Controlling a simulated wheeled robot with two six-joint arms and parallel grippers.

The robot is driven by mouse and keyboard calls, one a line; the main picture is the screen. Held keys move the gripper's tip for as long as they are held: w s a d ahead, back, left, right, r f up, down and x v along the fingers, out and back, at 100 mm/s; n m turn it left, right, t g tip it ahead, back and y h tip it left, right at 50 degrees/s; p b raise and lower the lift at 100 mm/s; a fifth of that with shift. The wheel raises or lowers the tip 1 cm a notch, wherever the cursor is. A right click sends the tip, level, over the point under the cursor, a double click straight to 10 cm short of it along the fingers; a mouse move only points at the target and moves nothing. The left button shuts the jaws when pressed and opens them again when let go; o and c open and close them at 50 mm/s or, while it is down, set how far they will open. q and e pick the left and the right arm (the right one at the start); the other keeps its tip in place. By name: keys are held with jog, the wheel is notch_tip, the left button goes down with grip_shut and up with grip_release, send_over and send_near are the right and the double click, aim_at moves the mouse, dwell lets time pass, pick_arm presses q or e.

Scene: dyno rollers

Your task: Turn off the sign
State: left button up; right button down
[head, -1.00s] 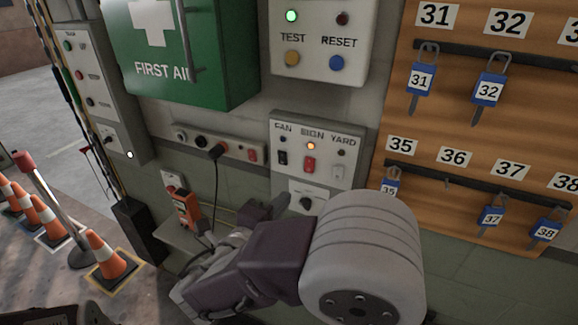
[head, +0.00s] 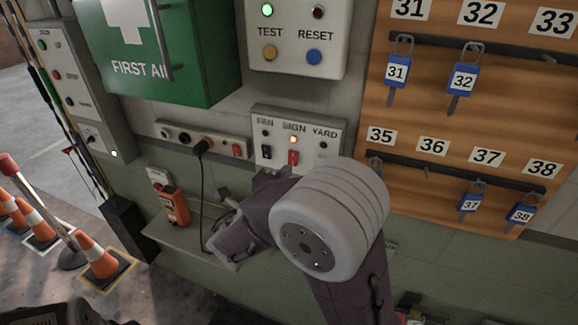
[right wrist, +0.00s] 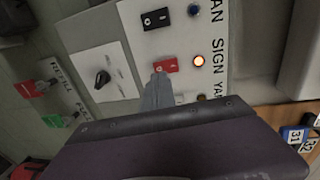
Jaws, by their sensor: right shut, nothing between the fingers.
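The switch panel (head: 258,121) carries the labels FAN, SIGN and YARD. Under SIGN, an orange lamp (head: 293,139) is lit above a red rocker switch (head: 293,157). The red switch (right wrist: 166,65) and glowing lamp (right wrist: 199,61) also show in the right wrist view. My right gripper (head: 272,175) is shut and empty, just below the panel's switches. In the right wrist view its fingertips (right wrist: 159,80) reach the edge of the red switch; I cannot tell whether they touch. My left gripper is not seen.
The black FAN switch (head: 266,152) is beside the red one. A rotary knob (right wrist: 102,79) sits below the panel. A TEST/RESET box (head: 295,80) is above, a socket strip (head: 220,146) left, and a padlock board (head: 400,110) right.

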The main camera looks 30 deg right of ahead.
aim_at(293, 163)
jog(key=shift+x, duration=1.2)
jog(key=shift+w+d+f, duration=0.1)
jog(key=shift+w+d, duration=0.25)
